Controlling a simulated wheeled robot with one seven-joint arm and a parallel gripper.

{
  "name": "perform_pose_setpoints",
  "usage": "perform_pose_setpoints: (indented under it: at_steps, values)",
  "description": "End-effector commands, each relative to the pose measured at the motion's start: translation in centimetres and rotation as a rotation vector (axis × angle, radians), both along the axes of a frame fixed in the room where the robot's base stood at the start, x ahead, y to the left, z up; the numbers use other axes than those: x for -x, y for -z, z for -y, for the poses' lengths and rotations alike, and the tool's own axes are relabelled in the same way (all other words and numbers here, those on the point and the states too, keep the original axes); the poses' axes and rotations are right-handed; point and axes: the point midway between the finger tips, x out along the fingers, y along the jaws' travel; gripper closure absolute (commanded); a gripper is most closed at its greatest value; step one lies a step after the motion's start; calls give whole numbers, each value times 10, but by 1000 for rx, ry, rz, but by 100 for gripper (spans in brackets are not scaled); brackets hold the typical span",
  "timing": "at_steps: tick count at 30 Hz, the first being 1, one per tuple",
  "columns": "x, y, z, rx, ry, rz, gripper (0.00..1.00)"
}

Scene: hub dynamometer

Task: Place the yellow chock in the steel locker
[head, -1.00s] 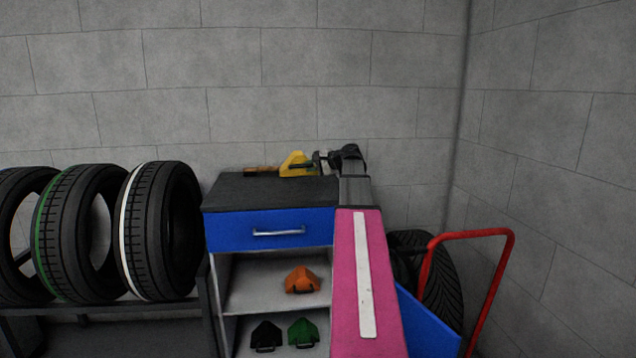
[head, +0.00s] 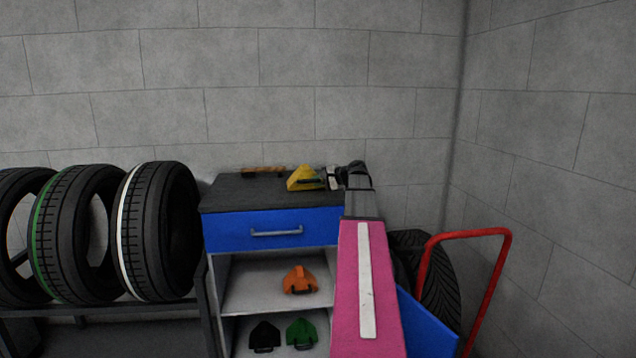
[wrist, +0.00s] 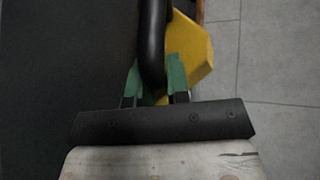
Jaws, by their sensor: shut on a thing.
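The yellow chock (head: 304,180) is in my gripper (head: 328,180), in front of or over the dark top of a cabinet; I cannot tell its height. In the wrist view, my gripper (wrist: 154,90) has its green fingers shut around the chock's black handle, and the yellow body (wrist: 193,50) shows behind and to the right. The cabinet (head: 211,228), which seems to be the steel locker, has a blue drawer (head: 272,240) that is shut and open pale shelves below. My pink arm covers its right side.
An orange chock (head: 299,280) sits on the upper shelf. A black chock (head: 264,336) and a green chock (head: 301,333) sit on the lower one. A brown object (head: 262,169) lies on the top. Tires stand at left; a red rail (head: 490,300) stands at right.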

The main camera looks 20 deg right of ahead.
Motion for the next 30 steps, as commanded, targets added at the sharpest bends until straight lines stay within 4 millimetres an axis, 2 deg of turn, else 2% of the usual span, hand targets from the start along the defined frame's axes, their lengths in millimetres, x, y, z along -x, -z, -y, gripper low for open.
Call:
perform_pose_setpoints:
  at_steps: [1,3,11,16,30]
  values:
    - [0,1,0,3,-1,-3,77]
    - [0,1,0,2,-1,-2,58]
    - [0,0,0,2,-1,-1,58]
    - [8,-3,6,2,0,-1,58]
    - [72,-31,57,2,0,0,58]
